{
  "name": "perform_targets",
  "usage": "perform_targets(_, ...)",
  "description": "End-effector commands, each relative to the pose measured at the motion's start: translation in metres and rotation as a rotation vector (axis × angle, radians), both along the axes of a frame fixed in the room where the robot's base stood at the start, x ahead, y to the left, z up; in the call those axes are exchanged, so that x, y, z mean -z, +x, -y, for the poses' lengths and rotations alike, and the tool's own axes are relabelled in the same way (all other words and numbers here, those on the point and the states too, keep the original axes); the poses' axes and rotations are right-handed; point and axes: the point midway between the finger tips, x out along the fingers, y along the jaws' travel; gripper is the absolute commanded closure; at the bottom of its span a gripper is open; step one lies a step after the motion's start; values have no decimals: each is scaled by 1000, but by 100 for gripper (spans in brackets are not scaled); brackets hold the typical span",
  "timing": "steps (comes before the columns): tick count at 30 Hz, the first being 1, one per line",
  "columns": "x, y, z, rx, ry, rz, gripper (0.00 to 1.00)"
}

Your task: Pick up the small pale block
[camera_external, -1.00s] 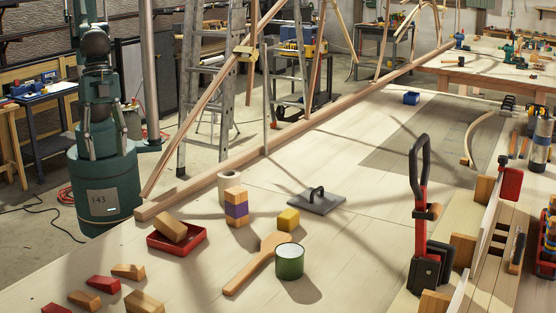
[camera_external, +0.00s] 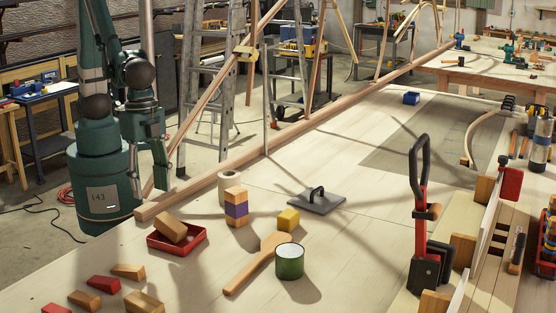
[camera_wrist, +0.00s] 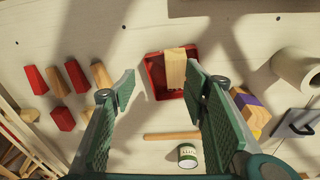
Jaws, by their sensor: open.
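Several wooden blocks are pale, and I cannot tell for sure which one the task means. One pale wood block (camera_external: 171,228) leans in a shallow red tray (camera_external: 188,247), partly over its rim. In the wrist view this pale block (camera_wrist: 175,66) lies ahead between the fingertips, with the red tray (camera_wrist: 152,80) around it. My gripper (camera_external: 158,180) hangs at the table's left edge, behind and above the tray. In the wrist view my gripper (camera_wrist: 160,88) is open, with nothing between its fingers.
Loose red and tan blocks (camera_wrist: 75,76) lie left of the tray. A long beam (camera_external: 200,180) runs along the table's edge.

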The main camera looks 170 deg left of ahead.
Motion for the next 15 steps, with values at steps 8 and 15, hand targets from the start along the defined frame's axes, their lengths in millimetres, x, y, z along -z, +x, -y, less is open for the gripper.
perform_targets(8, 34, 12, -34, -78, -29, -55, 55)
perform_targets(15, 51, 14, -50, -116, -43, -81, 55)
